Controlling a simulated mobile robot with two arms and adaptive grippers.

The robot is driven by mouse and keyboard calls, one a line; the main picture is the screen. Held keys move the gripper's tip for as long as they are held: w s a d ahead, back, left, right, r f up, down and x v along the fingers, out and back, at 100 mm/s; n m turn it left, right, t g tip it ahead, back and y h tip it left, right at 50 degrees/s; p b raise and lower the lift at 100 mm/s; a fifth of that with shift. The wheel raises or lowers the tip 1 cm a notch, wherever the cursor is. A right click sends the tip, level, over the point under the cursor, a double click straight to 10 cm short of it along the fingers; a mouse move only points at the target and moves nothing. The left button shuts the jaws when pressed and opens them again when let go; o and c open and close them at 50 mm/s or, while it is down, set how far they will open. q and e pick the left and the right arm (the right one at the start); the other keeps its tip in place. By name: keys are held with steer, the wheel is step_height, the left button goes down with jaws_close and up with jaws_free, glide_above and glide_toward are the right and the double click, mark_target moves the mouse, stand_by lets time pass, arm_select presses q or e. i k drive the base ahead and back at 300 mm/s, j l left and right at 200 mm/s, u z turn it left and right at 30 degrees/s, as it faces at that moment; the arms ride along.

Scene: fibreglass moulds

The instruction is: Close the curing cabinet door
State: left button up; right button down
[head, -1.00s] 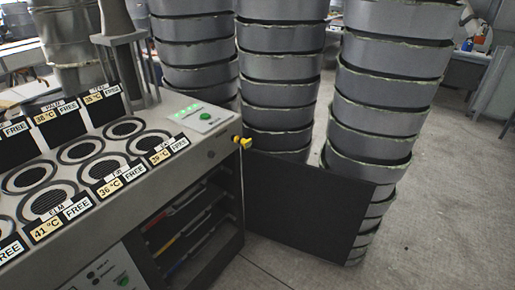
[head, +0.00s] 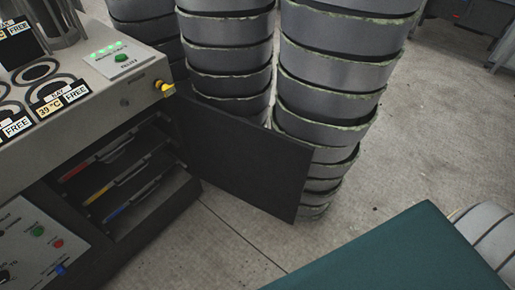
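The curing cabinet (head: 85,185) stands at the left, with a dark open bay in its front. Its door (head: 245,155), a flat dark panel, stands wide open. It is joined at the cabinet's right front corner and reaches out to the right, in front of the stacked moulds. I cannot tell whether it touches them. Shelves in the bay hold items with red, yellow and blue edges (head: 130,198). Neither of my grippers is in view.
Tall stacks of grey moulds (head: 330,75) stand behind the door. A yellow knob (head: 167,89) is at the cabinet's top corner. Bare concrete floor (head: 425,140) lies to the right and before the door. A teal surface (head: 395,260) fills the lower right; its nature is unclear.

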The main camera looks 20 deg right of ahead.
mark_target(265, 168)
steer(key=l+u, duration=0.2)
steer(key=l, duration=0.25)
steer(key=l+u, duration=0.15)
steer(key=l, duration=0.3)
steer(key=k+l+u, duration=0.2)
steer(key=l, duration=0.2)
steer(key=l+u, duration=0.15)
steer(key=l, duration=0.3)
steer(key=k+l+u, duration=0.2)
steer(key=l, duration=0.25)
steer(key=l+u, duration=0.2)
steer(key=l, duration=0.2)
steer(key=k+l+u, duration=0.35)
steer(key=l, duration=0.35)
steer(key=l+u, duration=0.2)
steer(key=l, duration=0.65)
steer(key=l+u, duration=0.2)
steer(key=l, duration=0.65)
steer(key=k, duration=0.05)
